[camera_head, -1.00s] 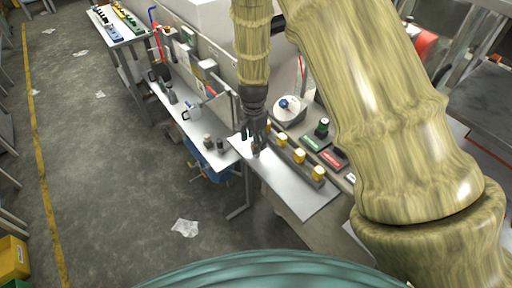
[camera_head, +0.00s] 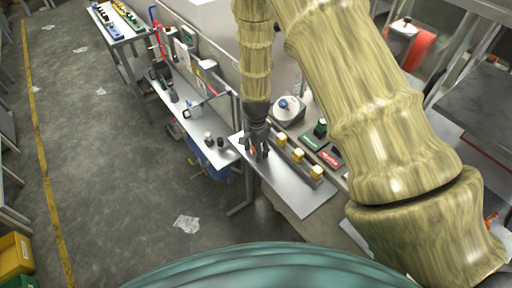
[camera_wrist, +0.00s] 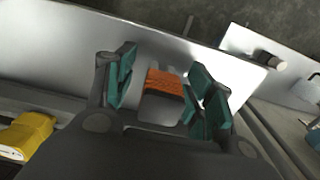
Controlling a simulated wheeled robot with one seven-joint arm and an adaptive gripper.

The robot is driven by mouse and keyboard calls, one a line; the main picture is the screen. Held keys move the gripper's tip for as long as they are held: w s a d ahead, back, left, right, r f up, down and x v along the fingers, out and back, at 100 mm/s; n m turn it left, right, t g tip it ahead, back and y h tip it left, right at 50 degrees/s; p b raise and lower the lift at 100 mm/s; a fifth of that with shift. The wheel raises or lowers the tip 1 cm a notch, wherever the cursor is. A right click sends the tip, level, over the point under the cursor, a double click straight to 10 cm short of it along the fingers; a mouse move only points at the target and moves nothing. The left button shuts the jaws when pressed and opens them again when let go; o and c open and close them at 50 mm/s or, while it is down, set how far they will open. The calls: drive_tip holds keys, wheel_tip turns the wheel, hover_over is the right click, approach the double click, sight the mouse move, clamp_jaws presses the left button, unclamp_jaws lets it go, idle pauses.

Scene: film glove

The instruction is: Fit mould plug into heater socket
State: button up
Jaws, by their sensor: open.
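My gripper (camera_head: 257,155) is open and points down, low over the pale bench plate (camera_head: 295,203). In the wrist view its teal-padded fingers (camera_wrist: 165,88) stand apart on either side of a small block with an orange top (camera_wrist: 164,82), which may be the mould plug. The block sits between the fingers with gaps at both sides. In the head view the gripper mostly hides it. A grey bar with several yellow blocks (camera_head: 299,155) lies right of my gripper. I cannot tell which part is the heater socket.
A yellow block (camera_wrist: 27,136) is near my gripper at the left of the wrist view. Green and red labelled boxes (camera_head: 330,156) and a round white device (camera_head: 288,110) stand behind. A second bench (camera_head: 182,118) is to the left. The plate's front is clear.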

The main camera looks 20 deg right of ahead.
drive_tip(key=shift+c, duration=0.4)
drive_tip(key=c, duration=1)
drive_tip(key=shift+c, duration=0.3)
drive_tip(key=shift+r, duration=0.15)
